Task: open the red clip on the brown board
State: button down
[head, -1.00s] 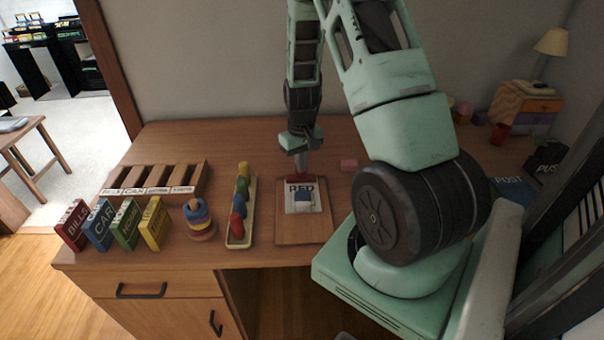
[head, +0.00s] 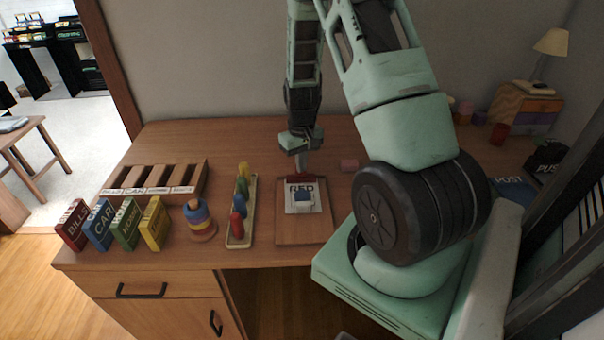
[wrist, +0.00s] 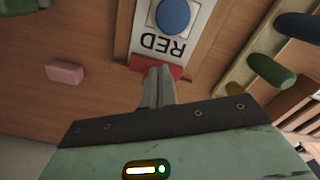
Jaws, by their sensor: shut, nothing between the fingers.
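The brown board (head: 290,230) lies on the desk and bears a white card marked RED (head: 303,207) with a blue round piece on it. The red clip (head: 291,180) is at the board's far edge, mostly hidden by my gripper in the head view. In the wrist view the red clip (wrist: 176,70) shows past my fingertips, at the end of the card. My gripper (wrist: 157,72) is shut and empty, its fingertips at the clip. It also shows in the head view (head: 299,173). I cannot tell whether the tips touch the clip.
A pink block (head: 348,165) lies right of the board. A tray of coloured pegs (head: 240,215), a ring stack (head: 199,222), labelled books (head: 125,223) and a slotted rack (head: 152,180) stand to the left. The desk behind the rack is clear.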

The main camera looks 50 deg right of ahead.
jog(key=shift+f+b, duration=0.3)
jog(key=shift+f, duration=0.1)
jog(key=shift+f+b, duration=0.45)
jog(key=shift+f, duration=0.25)
jog(key=shift+w+d, duration=0.7)
jog(key=shift+d, duration=0.1)
dwell(0.3)
jog(key=shift+s+a+r, duration=0.1)
jog(key=shift+s+a, duration=0.05)
jog(key=shift+s+a+r+p, duration=0.4)
jog(key=shift+a+r+p, duration=0.05)
jog(key=shift+a+p, duration=0.1)
notch_tip(320, 180, up, 6)
jog(key=p, duration=0.4)
jog(key=shift+p, duration=0.35)
dwell(0.4)
